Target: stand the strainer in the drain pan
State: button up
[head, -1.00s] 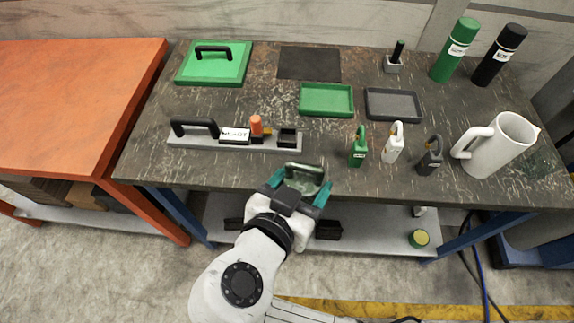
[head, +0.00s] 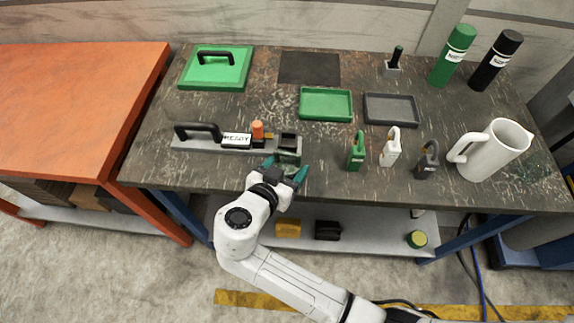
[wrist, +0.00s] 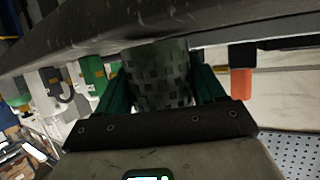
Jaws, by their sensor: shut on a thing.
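My gripper (head: 285,167) is at the table's front edge, just in front of the dark block at the right end of the grey rail. Its teal fingers are shut on a grey-green, roughly cylindrical thing with dark rectangular holes, which looks like the strainer (wrist: 158,75). In the head view only a little of the strainer (head: 288,157) shows between the fingers. A shallow green tray (head: 325,103) and a shallow dark grey tray (head: 391,109) lie empty farther back to the right. I cannot tell which one is the drain pan.
The grey rail (head: 200,145) carries a black handle, a label and an orange cap (head: 257,130). Green, white and dark padlocks (head: 390,148) stand right of my gripper, then a white pitcher (head: 490,150). Bottles stand at the back right. A dark mat (head: 310,68) is bare.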

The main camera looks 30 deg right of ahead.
jog(key=shift+f, duration=0.2)
jog(key=shift+f+b, duration=0.3)
jog(key=shift+b, duration=0.05)
jog(key=o, duration=1.2)
jog(key=shift+r, duration=0.1)
jog(key=shift+r+p, duration=0.1)
jog(key=shift+p, duration=0.4)
jog(key=shift+s+a, duration=0.15)
jog(key=shift+a, duration=0.2)
jog(key=b+v, duration=0.3)
jog(key=v, duration=0.7)
jog(key=shift+a+f, duration=0.2)
jog(key=shift+a, duration=0.05)
